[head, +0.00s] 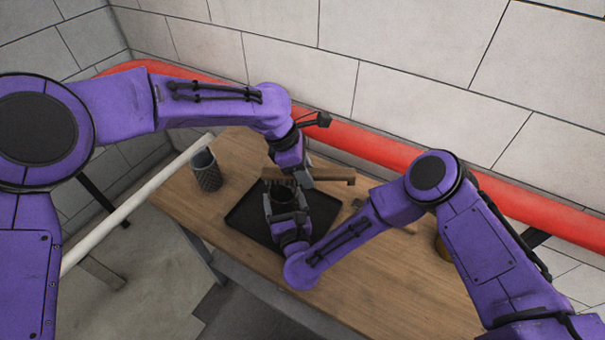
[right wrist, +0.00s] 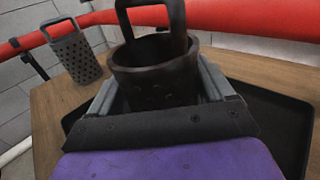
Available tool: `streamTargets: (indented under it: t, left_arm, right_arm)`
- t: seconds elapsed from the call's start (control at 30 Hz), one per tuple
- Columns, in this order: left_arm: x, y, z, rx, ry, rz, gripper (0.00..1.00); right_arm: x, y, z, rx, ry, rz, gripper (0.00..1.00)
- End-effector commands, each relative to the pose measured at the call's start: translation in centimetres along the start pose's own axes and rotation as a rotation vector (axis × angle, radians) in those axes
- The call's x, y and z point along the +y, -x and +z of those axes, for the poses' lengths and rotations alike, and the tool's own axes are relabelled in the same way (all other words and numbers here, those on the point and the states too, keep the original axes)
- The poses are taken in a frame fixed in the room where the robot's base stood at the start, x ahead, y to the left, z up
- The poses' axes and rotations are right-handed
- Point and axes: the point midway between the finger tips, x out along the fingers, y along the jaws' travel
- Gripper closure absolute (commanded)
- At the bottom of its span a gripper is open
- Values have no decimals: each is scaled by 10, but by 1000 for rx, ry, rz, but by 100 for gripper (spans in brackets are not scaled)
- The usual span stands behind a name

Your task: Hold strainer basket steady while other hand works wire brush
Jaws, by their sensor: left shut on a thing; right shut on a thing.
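The dark strainer basket (head: 284,194) is held upright over a black tray (head: 322,207). My right gripper (head: 286,212) is shut on it. In the right wrist view the basket (right wrist: 155,80) sits between both fingers, its perforated wall and raised loop handle showing. My left gripper (head: 300,175) is shut on the wire brush (head: 333,180), which has a wooden handle and lies crosswise just above the basket's rim. I cannot tell whether the bristles touch the basket. I cannot make out the brush in the right wrist view.
A grey perforated basket (head: 207,172) stands on the wooden table (head: 180,200) at the left; it also shows in the right wrist view (right wrist: 75,55). A red pipe (head: 400,150) runs behind the table along the block wall.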

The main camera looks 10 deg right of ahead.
Motion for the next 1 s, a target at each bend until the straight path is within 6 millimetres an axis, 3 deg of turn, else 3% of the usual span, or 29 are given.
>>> streamTargets:
  t: [0.23,0.73,1.0]
  left_arm:
    - [20,-4,11,1,-1,2,98]
    - [-20,5,-11,1,1,1,98]
    - [2,0,1,0,0,1,98]
  right_arm:
    - [0,0,0,-1,0,0,62]
    - [0,0,0,-1,0,0,62]
    - [0,0,1,-1,0,0,62]
